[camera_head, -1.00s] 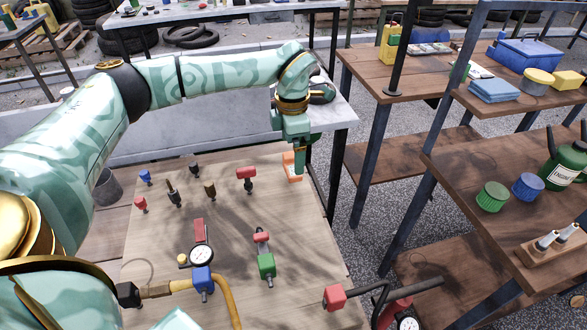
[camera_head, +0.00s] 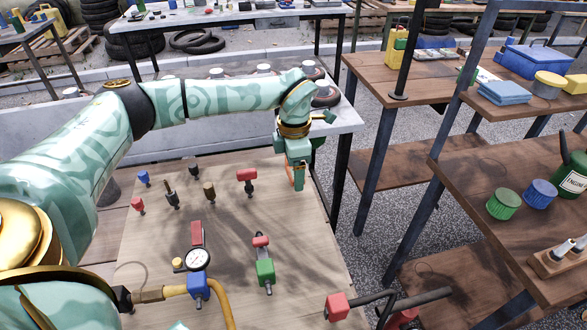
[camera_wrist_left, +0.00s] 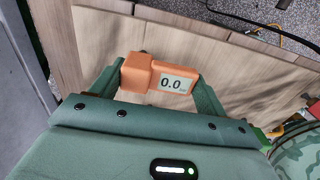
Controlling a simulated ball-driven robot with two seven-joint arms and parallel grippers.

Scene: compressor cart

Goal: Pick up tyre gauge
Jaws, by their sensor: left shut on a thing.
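The tyre gauge is an orange block with a grey display reading 0.0 (camera_wrist_left: 160,76). It lies between the two fingers of my left gripper (camera_wrist_left: 163,82), which is shut on it. In the head view my left gripper (camera_head: 297,180) is at the far right edge of the wooden board, pointing down. Only a sliver of the orange gauge (camera_head: 291,174) shows there, mostly hidden by the fingers. I cannot tell whether the gauge touches the board. My right gripper does not show in either view.
The wooden board (camera_head: 215,215) carries several small coloured fittings. Brown shelves (camera_head: 500,215) stand to the right, with a gap between.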

